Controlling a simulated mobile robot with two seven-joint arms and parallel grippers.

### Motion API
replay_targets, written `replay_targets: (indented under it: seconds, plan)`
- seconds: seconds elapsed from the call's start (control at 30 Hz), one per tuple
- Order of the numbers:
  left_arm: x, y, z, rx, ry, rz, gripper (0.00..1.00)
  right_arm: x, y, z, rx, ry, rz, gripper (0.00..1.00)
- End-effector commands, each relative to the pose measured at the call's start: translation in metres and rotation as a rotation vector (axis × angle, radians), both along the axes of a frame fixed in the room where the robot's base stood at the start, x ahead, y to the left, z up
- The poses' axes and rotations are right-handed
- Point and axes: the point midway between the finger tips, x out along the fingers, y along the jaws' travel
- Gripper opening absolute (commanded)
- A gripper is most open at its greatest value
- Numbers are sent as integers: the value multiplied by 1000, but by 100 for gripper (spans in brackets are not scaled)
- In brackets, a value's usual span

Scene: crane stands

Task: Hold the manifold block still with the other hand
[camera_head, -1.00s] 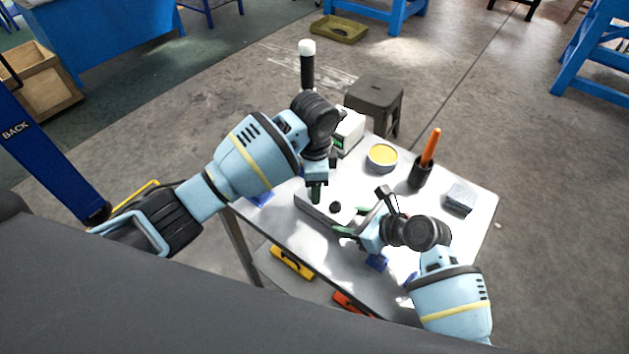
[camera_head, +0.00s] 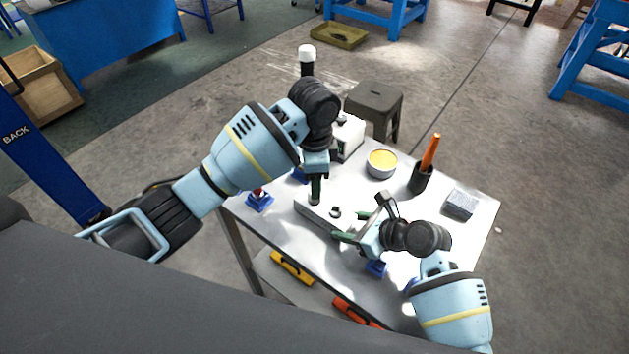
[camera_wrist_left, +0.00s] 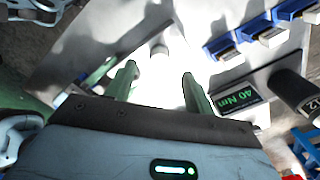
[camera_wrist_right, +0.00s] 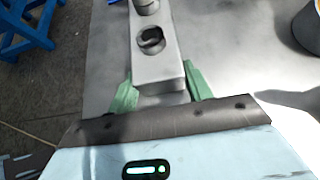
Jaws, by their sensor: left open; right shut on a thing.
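The manifold block (camera_head: 318,212) is a long pale grey bar lying on the table. In the right wrist view its near end (camera_wrist_right: 158,72) shows with round openings in its top. My right gripper (camera_wrist_right: 160,90) is shut on this end, one green finger on each side. In the head view my right gripper (camera_head: 347,238) comes from the right of the block. My left gripper (camera_head: 315,190) points down over the far part of the block, fingers apart. In the left wrist view the left gripper (camera_wrist_left: 157,78) is open; glare washes out the surface beyond it.
The white table (camera_head: 470,225) also carries a yellow-filled bowl (camera_head: 381,163), a black holder (camera_head: 421,178) with an orange handle, a grey box (camera_head: 460,204) and blue stands (camera_head: 259,200). A box with a green display (camera_wrist_left: 235,97) is near my left gripper. A stool (camera_head: 375,100) stands behind.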

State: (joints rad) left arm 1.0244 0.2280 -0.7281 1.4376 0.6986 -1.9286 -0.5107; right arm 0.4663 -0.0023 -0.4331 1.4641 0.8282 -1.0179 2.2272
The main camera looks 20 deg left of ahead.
Motion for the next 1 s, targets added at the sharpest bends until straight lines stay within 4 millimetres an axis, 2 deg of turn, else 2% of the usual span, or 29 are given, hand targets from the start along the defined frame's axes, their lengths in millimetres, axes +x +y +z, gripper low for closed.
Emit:
replay_targets:
  seconds: [0.2,0.53,0.67,1.0]
  plan:
    - [0,0,11,0,0,0,53,0,0,0,0,1,1,19]
    - [0,0,13,0,0,0,53,0,0,0,0,1,1,19]
    - [0,0,19,-2,-2,0,53,0,0,0,0,1,1,19]
    - [2,1,73,3,-8,0,53,0,0,0,0,0,0,19]
